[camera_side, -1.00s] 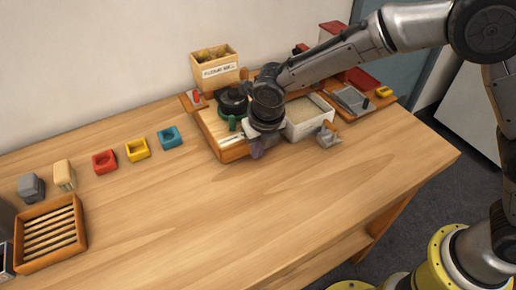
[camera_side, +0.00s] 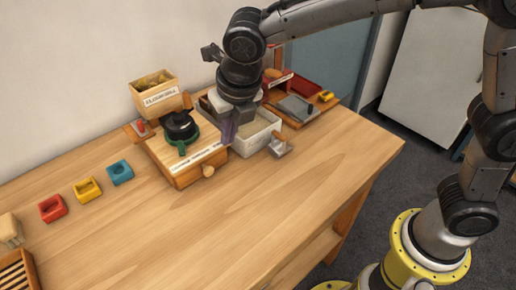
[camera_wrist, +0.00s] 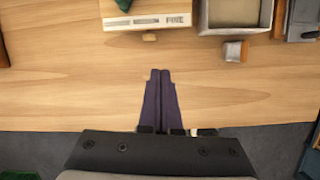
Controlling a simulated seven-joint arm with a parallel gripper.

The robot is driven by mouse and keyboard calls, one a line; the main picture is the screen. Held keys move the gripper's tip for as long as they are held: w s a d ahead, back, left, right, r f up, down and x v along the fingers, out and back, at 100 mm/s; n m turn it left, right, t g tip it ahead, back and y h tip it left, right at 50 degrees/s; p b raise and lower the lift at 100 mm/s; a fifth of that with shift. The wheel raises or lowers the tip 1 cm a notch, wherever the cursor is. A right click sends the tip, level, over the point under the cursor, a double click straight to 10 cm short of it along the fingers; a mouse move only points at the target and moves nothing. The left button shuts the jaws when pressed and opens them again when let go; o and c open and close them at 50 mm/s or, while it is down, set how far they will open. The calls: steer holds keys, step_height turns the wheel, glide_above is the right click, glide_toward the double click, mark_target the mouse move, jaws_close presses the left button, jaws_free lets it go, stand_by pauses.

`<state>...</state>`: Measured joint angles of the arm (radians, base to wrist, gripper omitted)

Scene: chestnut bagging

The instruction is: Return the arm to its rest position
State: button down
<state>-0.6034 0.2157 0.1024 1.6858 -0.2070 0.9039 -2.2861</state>
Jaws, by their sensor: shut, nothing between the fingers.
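My gripper (camera_side: 228,132) hangs in the air above the table, in front of the white bin and to the right of the wooden box with the black and green fitting. Its purple fingers are shut with nothing between them.
The wooden box (camera_side: 190,170) stands below and left of my gripper, with a labelled bin (camera_side: 158,98) behind it. Red, yellow and teal blocks (camera_side: 120,172) lie left. The front table (camera_side: 260,210) is clear.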

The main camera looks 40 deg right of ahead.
steer(key=s+d+r+m+t, duration=0.1)
steer(key=s+d+r+m, duration=0.35)
steer(key=d, duration=0.45)
steer(key=s+d+r+m+t, duration=0.1)
steer(key=s+d+r+m, duration=0.4)
steer(key=d, duration=0.4)
steer(key=s+d+f+m, duration=0.2)
steer(key=s+m, duration=0.4)
steer(key=m, duration=0.6)
steer(key=s+d+f+m, duration=0.2)
steer(key=s+f+m, duration=0.2)
steer(key=m, duration=0.9)
steer(key=s, duration=0.3)
steer(key=shift+s+d+f, duration=0.15)
steer(key=shift+s+d, duration=0.05)
steer(key=shift+d, duration=0.2)
